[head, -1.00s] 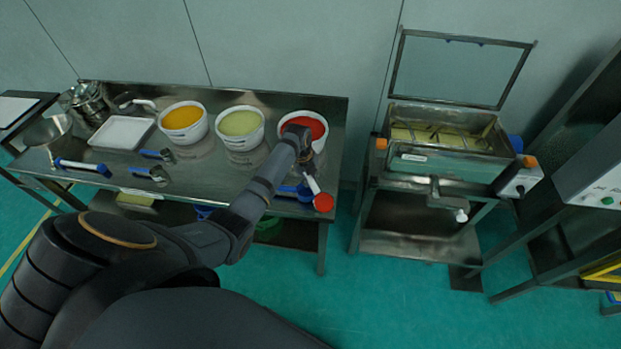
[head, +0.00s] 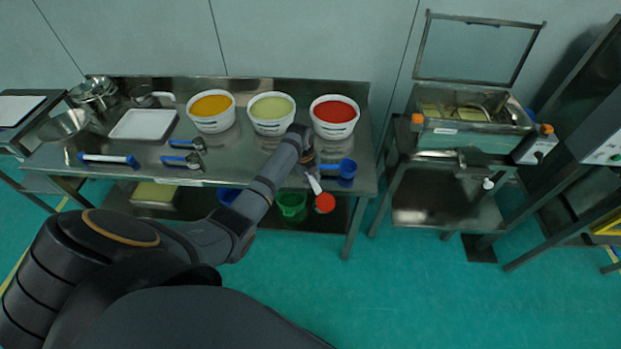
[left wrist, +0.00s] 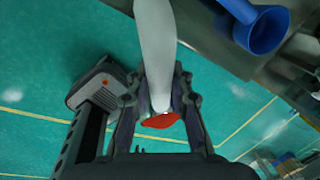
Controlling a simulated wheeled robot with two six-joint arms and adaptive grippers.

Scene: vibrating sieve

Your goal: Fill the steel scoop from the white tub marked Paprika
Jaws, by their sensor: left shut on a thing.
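The white tub (head: 335,130) with red powder (head: 335,111) stands at the right end of the steel table; its label is too small to read. I cannot tell whether the red is powder or the tool's colour. Two steel scoops (head: 196,143) with blue handles lie left of centre. My right gripper is out of view.
Tubs of yellow (head: 211,122) and pale green (head: 271,127) powder stand left of the red one. A blue scoop (head: 346,168) lies near the front edge, beside the held tool. A white tray (head: 143,124) is further left. The sieve machine (head: 465,138) stands right, across a gap.

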